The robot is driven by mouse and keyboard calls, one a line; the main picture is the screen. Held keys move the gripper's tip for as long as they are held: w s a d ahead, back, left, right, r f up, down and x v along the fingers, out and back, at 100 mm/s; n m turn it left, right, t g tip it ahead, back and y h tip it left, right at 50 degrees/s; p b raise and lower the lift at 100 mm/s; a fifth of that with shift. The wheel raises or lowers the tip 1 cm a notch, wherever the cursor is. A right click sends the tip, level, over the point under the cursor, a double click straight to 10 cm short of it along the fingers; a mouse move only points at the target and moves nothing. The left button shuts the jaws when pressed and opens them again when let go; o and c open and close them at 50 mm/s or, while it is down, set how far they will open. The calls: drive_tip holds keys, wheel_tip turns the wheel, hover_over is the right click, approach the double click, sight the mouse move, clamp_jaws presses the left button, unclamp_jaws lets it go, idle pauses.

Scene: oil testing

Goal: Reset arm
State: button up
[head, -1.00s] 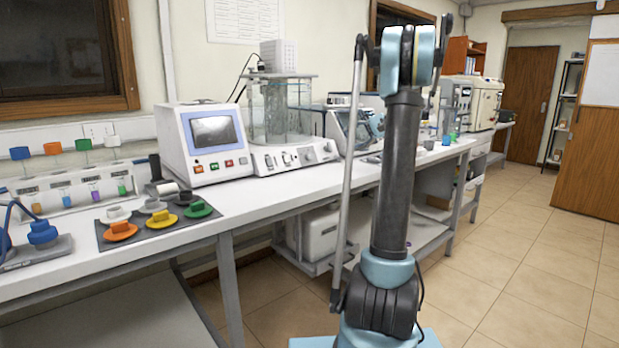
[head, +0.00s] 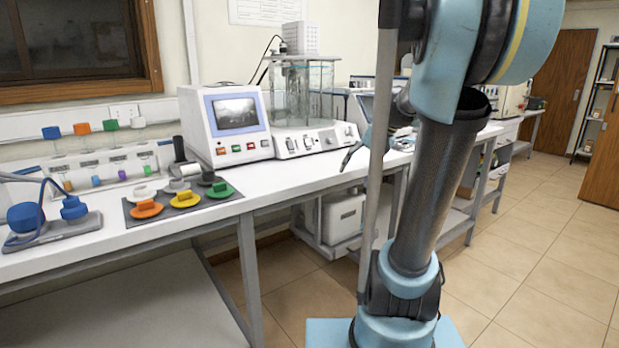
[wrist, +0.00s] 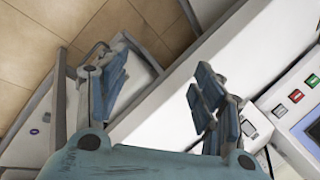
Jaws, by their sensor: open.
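My gripper (wrist: 158,88) is open and empty in the wrist view. Its two blue-padded fingers stand well apart, with the white table's edge and floor beyond them. In the head view my arm is bent, with its large blue joint at the upper right. A dark fingertip of the gripper (head: 352,153) shows just left of my grey rod, over the table's edge.
The long white table (head: 300,178) carries a monitor unit (head: 234,122), a glass bath (head: 300,95), a mat of coloured lids (head: 178,203), a vial rack (head: 105,168) and a blue-capped device (head: 45,222). Tiled floor (head: 530,270) is free at the right.

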drive_tip(key=s+d+f+n+h, duration=0.1)
drive_tip(key=s+d+f+h, duration=0.1)
drive_tip(key=s+f, duration=0.6)
drive_tip(key=s+d+f+n+h, duration=0.2)
drive_tip(key=s+f, duration=0.6)
drive_tip(key=s, duration=0.4)
drive_tip(key=shift+f+n+h, duration=0.3)
drive_tip(key=shift+f+h, duration=0.05)
drive_tip(key=shift+h, duration=0.25)
drive_tip(key=shift+w+f, duration=0.2)
drive_tip(key=shift+w, duration=0.2)
